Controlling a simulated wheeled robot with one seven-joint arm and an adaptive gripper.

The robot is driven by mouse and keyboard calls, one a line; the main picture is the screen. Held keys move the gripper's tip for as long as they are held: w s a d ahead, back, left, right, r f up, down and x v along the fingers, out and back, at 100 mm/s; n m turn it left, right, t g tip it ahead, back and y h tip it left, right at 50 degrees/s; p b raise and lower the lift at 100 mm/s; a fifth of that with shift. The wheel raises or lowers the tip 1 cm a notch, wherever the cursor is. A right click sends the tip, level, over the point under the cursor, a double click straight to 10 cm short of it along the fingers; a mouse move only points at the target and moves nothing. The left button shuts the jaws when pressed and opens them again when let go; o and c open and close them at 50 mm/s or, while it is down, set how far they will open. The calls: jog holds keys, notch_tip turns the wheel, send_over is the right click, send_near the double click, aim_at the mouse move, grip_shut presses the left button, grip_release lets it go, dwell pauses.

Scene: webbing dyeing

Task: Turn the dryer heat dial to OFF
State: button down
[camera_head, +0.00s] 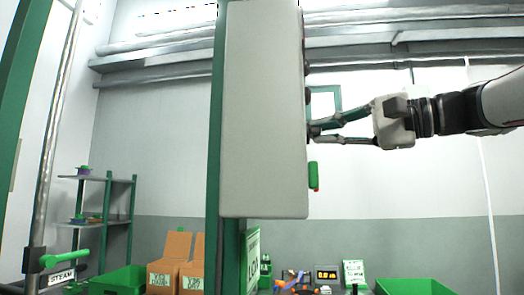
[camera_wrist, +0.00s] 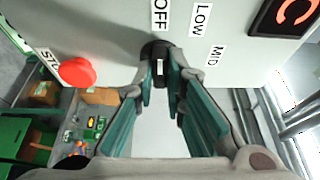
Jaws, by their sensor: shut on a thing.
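The heat dial (camera_wrist: 153,48) is a small black knob on the pale panel in the wrist view, with OFF, LOW and MID labels beside it. The OFF label (camera_wrist: 160,15) stands directly above the knob. A short white mark (camera_wrist: 159,67) shows on the knob; which label it points to is not clear. My gripper (camera_wrist: 162,60) has its teal fingers closed on the dial, partly hiding it. In the head view my gripper (camera_head: 312,130) reaches from the right to the edge of the tall pale control box (camera_head: 262,110), whose front face is turned away.
A red button (camera_wrist: 77,72) beside a partly hidden STOP label sticks out near my fingers. A lit orange display (camera_wrist: 295,10) is on the same panel. In the head view a green part (camera_head: 314,176) juts out below my gripper. Green bins (camera_head: 415,287) and cardboard boxes (camera_head: 168,270) stand lower down.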

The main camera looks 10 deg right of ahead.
jog(key=shift+f, duration=0.1)
dwell(0.3)
jog(key=c, duration=1.6)
grip_release()
jog(key=shift+c, duration=0.2)
jog(key=v, duration=1.2)
